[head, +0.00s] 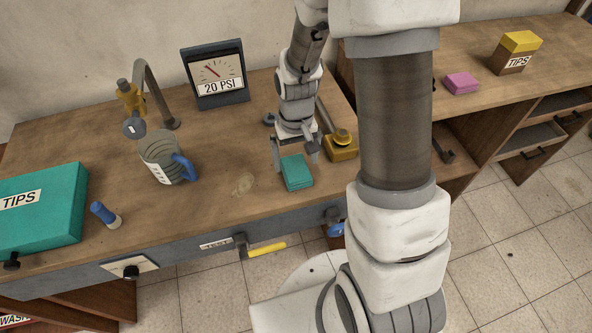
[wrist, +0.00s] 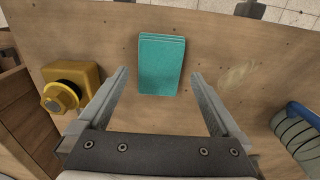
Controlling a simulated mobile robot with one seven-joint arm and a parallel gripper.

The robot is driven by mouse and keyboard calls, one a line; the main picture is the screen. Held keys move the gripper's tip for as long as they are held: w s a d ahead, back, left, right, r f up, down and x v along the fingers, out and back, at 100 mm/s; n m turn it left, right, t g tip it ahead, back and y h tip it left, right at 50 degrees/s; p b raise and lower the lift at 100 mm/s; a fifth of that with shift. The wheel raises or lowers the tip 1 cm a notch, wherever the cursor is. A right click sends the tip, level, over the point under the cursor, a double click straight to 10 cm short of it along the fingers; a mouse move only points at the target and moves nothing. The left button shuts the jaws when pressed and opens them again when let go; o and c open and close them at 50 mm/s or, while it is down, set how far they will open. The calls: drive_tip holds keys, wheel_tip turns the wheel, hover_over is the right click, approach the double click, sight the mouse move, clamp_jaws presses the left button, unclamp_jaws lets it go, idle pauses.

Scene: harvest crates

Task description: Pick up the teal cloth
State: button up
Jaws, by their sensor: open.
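The teal cloth (head: 296,172) is a folded, flat rectangular stack lying on the wooden bench near its front edge. It also shows in the wrist view (wrist: 162,64), in line with the gap between my fingers and beyond their tips. My gripper (head: 294,153) is open and empty, close to the cloth on its back side. Both fingers show in the wrist view (wrist: 160,76), one to each side of the cloth, with no visible contact. How high the fingertips are above the bench is hard to tell.
A yellow block with a round knob (head: 341,144) stands just right of the cloth. A ribbed mug with a blue handle (head: 163,158) stands to the left, near a tap (head: 150,95). A gauge (head: 215,75) stands behind.

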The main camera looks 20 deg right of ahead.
sight(296, 168)
drive_tip(key=shift+w+f, duration=0.1)
drive_tip(key=shift+f, duration=1.45)
drive_tip(key=c, duration=1.2)
drive_tip(key=shift+r, duration=0.2)
drive_tip(key=shift+r, duration=0.55)
wheel_tip(296, 168, up, 3)
drive_tip(key=shift+w+f, duration=0.1)
drive_tip(key=shift+f, duration=0.05)
drive_tip(key=w+d+r, duration=0.1)
drive_tip(key=d+r, duration=0.1)
drive_tip(key=d, duration=0.1)
drive_tip(key=w+d+r, duration=0.1)
drive_tip(key=d+r, duration=0.1)
drive_tip(key=d, duration=0.2)
drive_tip(key=w+d+r, duration=0.1)
drive_tip(key=d+r, duration=0.2)
drive_tip(key=d, duration=0.1)
drive_tip(key=shift+d, duration=0.1)
